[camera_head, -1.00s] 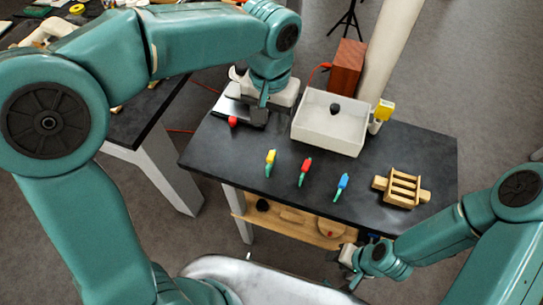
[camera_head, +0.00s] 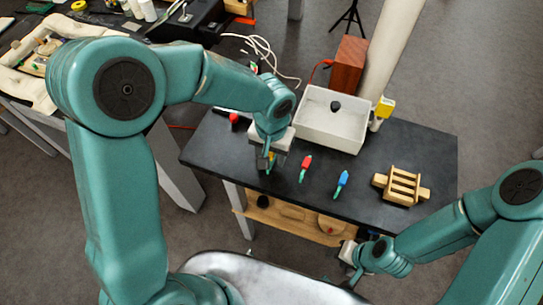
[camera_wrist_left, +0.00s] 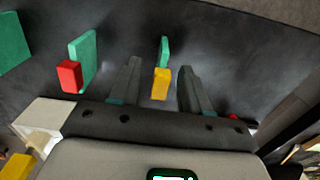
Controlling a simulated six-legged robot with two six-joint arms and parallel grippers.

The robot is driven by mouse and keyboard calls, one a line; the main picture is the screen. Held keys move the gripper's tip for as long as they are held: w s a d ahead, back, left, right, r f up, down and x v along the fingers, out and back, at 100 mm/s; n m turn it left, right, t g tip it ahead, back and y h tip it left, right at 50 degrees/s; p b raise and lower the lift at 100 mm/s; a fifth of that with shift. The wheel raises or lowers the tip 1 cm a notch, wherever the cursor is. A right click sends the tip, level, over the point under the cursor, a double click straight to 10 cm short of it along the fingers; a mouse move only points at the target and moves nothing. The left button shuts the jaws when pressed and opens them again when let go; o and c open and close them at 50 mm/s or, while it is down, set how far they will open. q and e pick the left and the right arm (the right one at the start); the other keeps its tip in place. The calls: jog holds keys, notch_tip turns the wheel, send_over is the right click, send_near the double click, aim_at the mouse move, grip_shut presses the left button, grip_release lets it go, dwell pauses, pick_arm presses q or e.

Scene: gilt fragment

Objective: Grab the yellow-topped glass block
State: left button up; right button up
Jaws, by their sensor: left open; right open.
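The yellow-topped glass block, yellow at one end and green glass at the other, lies on the black table. In the left wrist view its yellow top (camera_wrist_left: 161,84) and green part (camera_wrist_left: 164,51) show between the two fingers. In the head view my left gripper (camera_head: 268,164) is over it and hides most of it. My left gripper is open, with its fingers (camera_wrist_left: 159,72) on either side of the block; I cannot tell whether they touch it. My right gripper (camera_head: 352,270) is open, low beside the table's front edge, away from the block.
A red-topped block (camera_head: 305,167) and a blue-topped block (camera_head: 342,182) lie to the right. A wooden rack (camera_head: 401,187) stands further right. A white basin (camera_head: 318,133) is behind. A red ball (camera_head: 234,119) is at the back left. The table (camera_head: 225,165) is bare at front left.

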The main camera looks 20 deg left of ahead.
pick_arm(q)
grip_shut()
